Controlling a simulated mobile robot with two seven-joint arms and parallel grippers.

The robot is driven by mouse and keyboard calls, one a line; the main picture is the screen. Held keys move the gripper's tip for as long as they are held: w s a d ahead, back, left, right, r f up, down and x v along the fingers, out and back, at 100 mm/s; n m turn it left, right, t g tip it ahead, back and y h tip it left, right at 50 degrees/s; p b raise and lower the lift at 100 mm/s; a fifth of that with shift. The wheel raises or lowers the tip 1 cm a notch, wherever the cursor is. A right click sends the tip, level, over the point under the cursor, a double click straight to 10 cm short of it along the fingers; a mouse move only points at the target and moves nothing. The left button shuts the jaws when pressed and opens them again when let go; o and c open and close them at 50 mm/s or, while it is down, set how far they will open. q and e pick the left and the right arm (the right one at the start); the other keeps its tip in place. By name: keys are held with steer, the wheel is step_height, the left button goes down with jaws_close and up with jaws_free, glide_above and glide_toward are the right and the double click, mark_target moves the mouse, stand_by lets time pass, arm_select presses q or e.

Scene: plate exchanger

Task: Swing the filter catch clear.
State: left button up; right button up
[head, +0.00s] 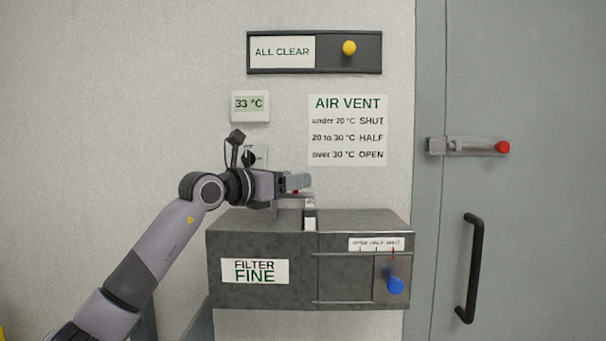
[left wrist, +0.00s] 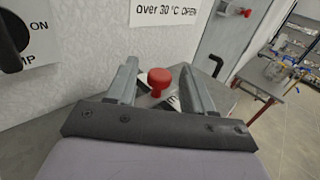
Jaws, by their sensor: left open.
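The filter catch shows as a red knob (left wrist: 159,77) in the left wrist view, between my two fingers with gaps at both sides. In the head view only a bit of red (head: 295,191) shows under the fingers, so the catch is mostly hidden. It is at the top of the grey exchanger box (head: 262,226), whose front label reads FILTER FINE (head: 254,271). My left gripper (head: 298,182) is open and empty above the box top; its fingers also show in the left wrist view (left wrist: 157,88). My right gripper is not in view.
A blue knob (head: 396,285) sits on the box's right front, under an OPEN HALF SHUT scale. A pump switch (head: 250,157) is on the wall close behind my left wrist. A grey door with a red-knobbed latch (head: 502,147) and black handle (head: 470,268) stands right.

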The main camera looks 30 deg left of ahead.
arm_select(q)
steer(key=shift+p+x, duration=0.4)
steer(key=shift+x, duration=1.4)
jaws_close()
steer(key=shift+s, duration=0.1)
